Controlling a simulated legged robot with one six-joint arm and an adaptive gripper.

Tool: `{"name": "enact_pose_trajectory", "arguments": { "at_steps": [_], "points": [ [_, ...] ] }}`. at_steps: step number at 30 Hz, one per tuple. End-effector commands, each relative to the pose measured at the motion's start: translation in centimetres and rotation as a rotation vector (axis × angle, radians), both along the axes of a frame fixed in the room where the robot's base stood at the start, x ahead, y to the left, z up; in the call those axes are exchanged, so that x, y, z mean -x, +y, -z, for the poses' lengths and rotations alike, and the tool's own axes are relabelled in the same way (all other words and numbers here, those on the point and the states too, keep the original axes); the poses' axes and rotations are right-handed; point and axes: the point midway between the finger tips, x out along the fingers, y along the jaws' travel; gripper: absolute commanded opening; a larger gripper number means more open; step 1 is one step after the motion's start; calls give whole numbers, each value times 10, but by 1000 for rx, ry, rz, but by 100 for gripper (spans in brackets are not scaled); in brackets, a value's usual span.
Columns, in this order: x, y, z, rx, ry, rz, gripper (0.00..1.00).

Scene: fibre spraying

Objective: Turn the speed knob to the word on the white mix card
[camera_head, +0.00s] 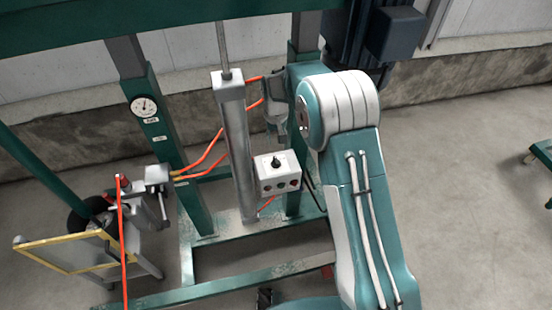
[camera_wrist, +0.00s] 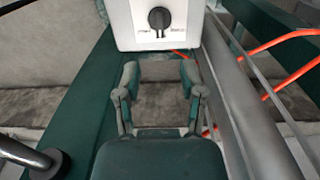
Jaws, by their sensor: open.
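The speed knob (camera_head: 276,162) is a black knob on a white control box (camera_head: 268,180) beside the grey cylinder. In the wrist view, the knob (camera_wrist: 159,19) is at the top, on the box face (camera_wrist: 125,30). Small words stand left and right of it, too small to read surely. My gripper (camera_head: 274,138) is above and just behind the box in the head view. In the wrist view, my gripper (camera_wrist: 159,76) is open and empty, its fingers apart below the knob and not touching it. I cannot pick out the white mix card.
A grey vertical cylinder (camera_head: 238,150) stands left of the box within a green frame (camera_head: 190,190). Orange hoses (camera_head: 205,152) run beside it. A round gauge (camera_head: 144,107) and small labels are on the left post. A yellow-edged frame (camera_head: 60,240) stands lower left.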

Motion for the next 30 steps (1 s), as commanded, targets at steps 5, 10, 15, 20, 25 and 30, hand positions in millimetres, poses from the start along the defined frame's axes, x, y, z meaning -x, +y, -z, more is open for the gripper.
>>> {"name": "enact_pose_trajectory", "arguments": {
  "at_steps": [5,10,15,20,25,30],
  "points": [
    [1,-1,28,1,5,0,51],
    [1,-1,60,1,4,1,51],
    [1,-1,87,0,3,1,51],
    [1,-1,101,1,2,1,51],
    [1,-1,103,0,0,1,51],
    [1,-1,103,0,0,1,38]
  ]
}}
